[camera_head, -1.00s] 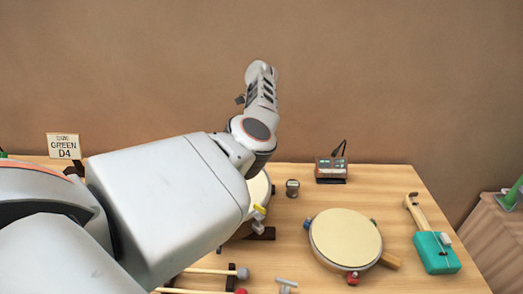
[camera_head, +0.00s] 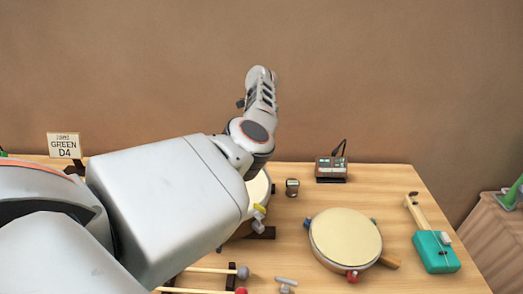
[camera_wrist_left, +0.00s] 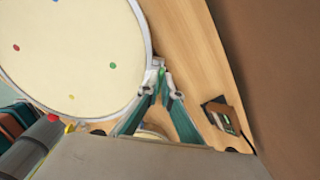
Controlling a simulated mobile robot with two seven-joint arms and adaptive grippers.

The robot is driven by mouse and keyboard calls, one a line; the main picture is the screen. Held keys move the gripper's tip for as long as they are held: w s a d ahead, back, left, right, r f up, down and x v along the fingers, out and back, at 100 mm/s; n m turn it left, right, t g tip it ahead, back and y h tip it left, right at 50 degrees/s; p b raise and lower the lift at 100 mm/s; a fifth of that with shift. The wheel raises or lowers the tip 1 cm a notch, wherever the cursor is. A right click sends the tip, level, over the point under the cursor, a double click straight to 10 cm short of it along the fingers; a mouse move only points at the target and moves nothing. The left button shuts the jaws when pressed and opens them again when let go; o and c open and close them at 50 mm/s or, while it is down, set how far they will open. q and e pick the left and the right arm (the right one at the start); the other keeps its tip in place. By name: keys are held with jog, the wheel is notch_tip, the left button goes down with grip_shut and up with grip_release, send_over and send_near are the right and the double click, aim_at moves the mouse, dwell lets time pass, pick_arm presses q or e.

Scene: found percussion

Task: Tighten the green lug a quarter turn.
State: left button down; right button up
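A large drum with a cream head (camera_wrist_left: 70,50) fills the upper left of the left wrist view. Its green lug (camera_wrist_left: 161,70) sits at the right edge of the rim, just beyond my left fingertips. In the head view my left arm covers most of this drum (camera_head: 260,188) and hides the gripper. A sign reading GREEN D4 (camera_head: 64,146) stands at the back left. My right gripper is not in view.
A small box device (camera_head: 331,167) stands at the table's back; it also shows in the left wrist view (camera_wrist_left: 228,116). A hand drum (camera_head: 345,238), a teal stringed instrument (camera_head: 436,252), a small metal item (camera_head: 292,187) and mallets (camera_head: 242,272) lie around. A wall rises behind.

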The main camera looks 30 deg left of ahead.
pick_arm(q)
jog(key=shift+m, duration=0.3)
jog(key=m, duration=0.4)
jog(key=shift+w+m+p, duration=0.15)
jog(key=shift+m+p, duration=0.15)
jog(key=shift+w+d+m, duration=0.1)
jog(key=shift+d+m, duration=0.05)
jog(key=shift+m, duration=2.9)
jog(key=shift+d+m, duration=0.1)
jog(key=shift+m, duration=2.95)
jog(key=shift+r, duration=0.1)
jog(key=c, duration=2.3)
grip_release()
